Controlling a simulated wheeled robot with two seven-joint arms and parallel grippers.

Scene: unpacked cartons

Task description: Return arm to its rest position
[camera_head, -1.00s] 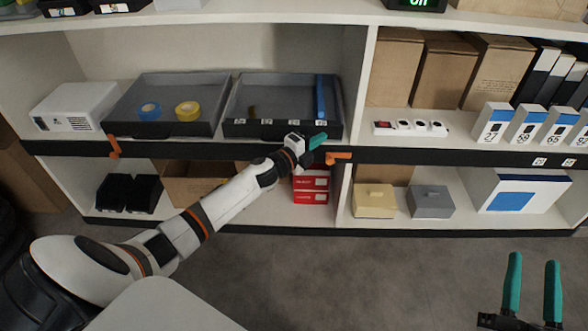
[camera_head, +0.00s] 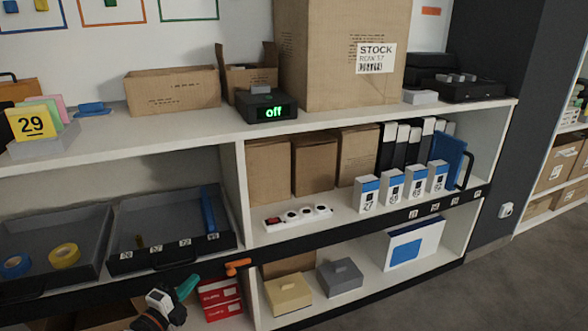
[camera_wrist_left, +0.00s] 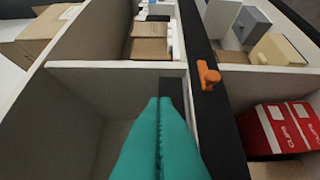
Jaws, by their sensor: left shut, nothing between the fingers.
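My left gripper (camera_head: 187,288) shows at the bottom of the head view, its teal fingers together and empty. It is in front of the shelf unit, left of an orange handle (camera_head: 238,266) and just below the front of a grey tray (camera_head: 150,258). In the left wrist view the closed teal fingers (camera_wrist_left: 160,105) point toward the shelf, and the orange handle (camera_wrist_left: 208,76) is to their right. Most of the left arm is cut off below the head view. My right gripper is not in view.
Red boxes (camera_head: 220,297) sit on the lower shelf close to the left gripper. The black shelf edge (camera_head: 330,240) runs beside it. A black device (camera_head: 266,106) on top reads "off" in green. Open floor (camera_head: 480,280) lies at the lower right.

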